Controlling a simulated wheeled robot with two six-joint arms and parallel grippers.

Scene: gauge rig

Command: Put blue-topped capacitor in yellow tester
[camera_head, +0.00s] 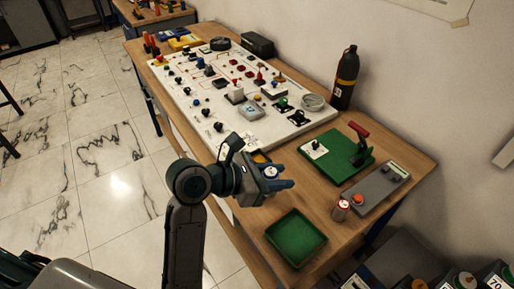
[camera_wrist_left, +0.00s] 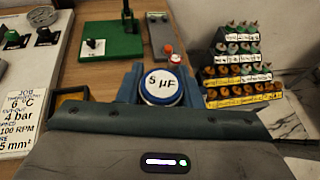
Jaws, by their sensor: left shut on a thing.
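My left gripper (camera_head: 278,184) is shut on the capacitor (camera_head: 270,172), whose white top has a blue rim. The capacitor is held above the near part of the bench, beside the white board. In the left wrist view its top (camera_wrist_left: 161,86) reads "5 µF" and faces the camera, between the blue fingers (camera_wrist_left: 160,88). Its lower body is hidden. A yellow and blue device (camera_head: 185,42) lies at the bench's far end; I cannot tell for sure that it is the yellow tester. My right gripper is not in view.
A green tray (camera_head: 296,238) lies near the front. A red-topped capacitor (camera_head: 341,210) stands by a grey device (camera_head: 375,187). A green plate (camera_head: 340,155) carries a red-handled lever. The white board (camera_head: 215,125) is crowded with parts. A black bottle (camera_head: 345,78) stands by the wall.

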